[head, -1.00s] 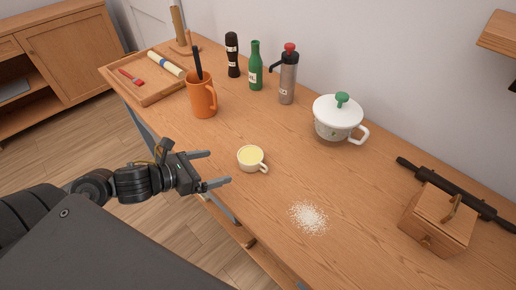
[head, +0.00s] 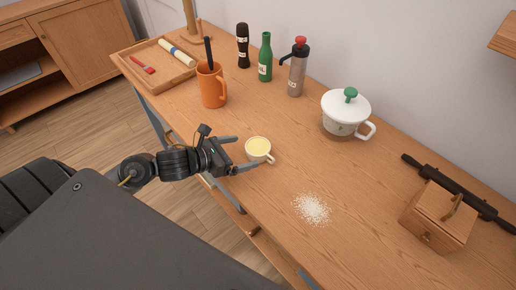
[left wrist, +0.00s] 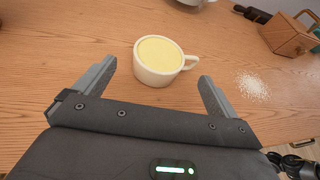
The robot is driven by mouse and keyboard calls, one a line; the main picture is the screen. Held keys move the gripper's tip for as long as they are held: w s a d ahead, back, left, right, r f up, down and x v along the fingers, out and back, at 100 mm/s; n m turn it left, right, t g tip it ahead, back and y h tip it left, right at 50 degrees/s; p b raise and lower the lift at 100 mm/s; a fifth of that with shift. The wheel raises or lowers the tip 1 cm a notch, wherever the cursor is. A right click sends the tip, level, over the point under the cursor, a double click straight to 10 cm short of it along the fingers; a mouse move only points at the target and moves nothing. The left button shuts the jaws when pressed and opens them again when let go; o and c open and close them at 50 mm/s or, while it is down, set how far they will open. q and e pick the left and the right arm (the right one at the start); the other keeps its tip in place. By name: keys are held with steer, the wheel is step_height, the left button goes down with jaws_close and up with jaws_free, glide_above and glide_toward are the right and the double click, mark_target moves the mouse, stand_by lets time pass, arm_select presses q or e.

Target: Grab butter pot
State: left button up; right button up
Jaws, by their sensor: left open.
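The butter pot (head: 258,152) is a small off-white cup with a side handle and pale yellow contents. It stands upright on the wooden table near the front edge. It also shows in the left wrist view (left wrist: 157,76), with its handle pointing right. My left gripper (head: 245,153) is open and empty. Its fingertips are just at the near side of the pot in the head view. In the left wrist view the pot lies ahead of and between the two fingers, and neither finger clearly touches it.
An orange mug (head: 211,88) stands behind left. White grains (head: 312,209) and a wooden box (head: 436,218) lie to the right. The table around the butter pot is clear.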

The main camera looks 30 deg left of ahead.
mark_target(253, 149)
arm_select(q)
steer(key=x, duration=0.1)
steer(key=p+x, duration=0.1)
steer(key=x, duration=0.1)
steer(key=shift+w+d+r, duration=0.1)
steer(key=shift+w+d, duration=0.05)
steer(key=shift+w, duration=0.3)
steer(key=shift+w+d+f, duration=0.15)
steer(key=shift+f, duration=0.05)
steer(key=shift+c, duration=0.3)
steer(key=c, duration=1.2)
